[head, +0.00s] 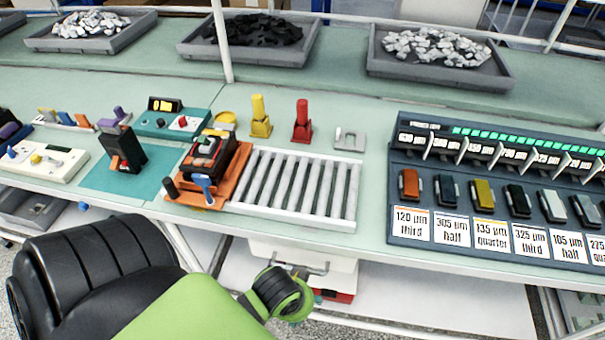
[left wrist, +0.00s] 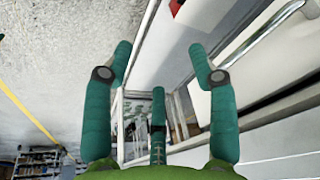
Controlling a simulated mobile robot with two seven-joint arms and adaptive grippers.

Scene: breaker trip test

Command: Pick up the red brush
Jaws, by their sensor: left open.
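The red brush (head: 302,122) stands upright on the green bench top, behind the roller rack. A similar yellow brush (head: 260,117) stands to its left. My left arm reaches in from the bottom left of the head view, in front of and below the bench edge, well short of the red brush. In the left wrist view my left gripper (left wrist: 160,55) has its teal fingers spread, with nothing between them. The red brush is not recognisable in that view. My right gripper does not show.
The roller rack (head: 295,188) and an orange fixture (head: 228,188) holding a black device lie near the bench's front edge. A grey metal bracket (head: 349,140) lies right of the red brush. A labelled breaker rack (head: 460,220) stands at right. Grey trays (head: 440,72) line the back.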

